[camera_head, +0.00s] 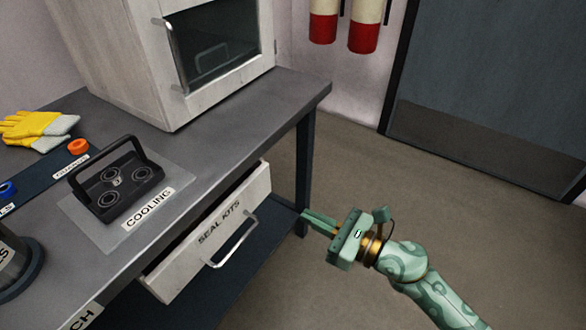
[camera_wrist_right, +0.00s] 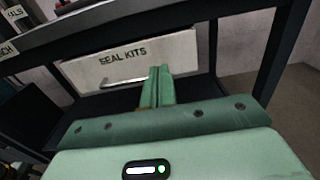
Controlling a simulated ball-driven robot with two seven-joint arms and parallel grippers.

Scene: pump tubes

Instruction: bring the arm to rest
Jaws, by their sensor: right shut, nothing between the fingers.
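My right gripper (camera_head: 306,222) is in the head view, in front of the bench's right end and over the floor. Its green fingers are closed together with nothing between them, and they point left toward the bench. In the right wrist view the shut fingers (camera_wrist_right: 157,86) appear in front of the seal kits drawer (camera_wrist_right: 190,55). The drawer (camera_head: 180,258) stands pulled out from the bench, and the fingers are apart from it, to the right of its handle (camera_head: 232,248). My left gripper is not in view.
The grey bench (camera_head: 215,140) carries a white cabinet (camera_head: 130,70), a black caddy (camera_head: 118,180) on the cooling mat, yellow gloves (camera_head: 38,128) and an orange ring (camera_head: 78,146). A bench leg (camera_head: 304,165) stands near my fingers. The floor (camera_head: 460,220) on the right is clear.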

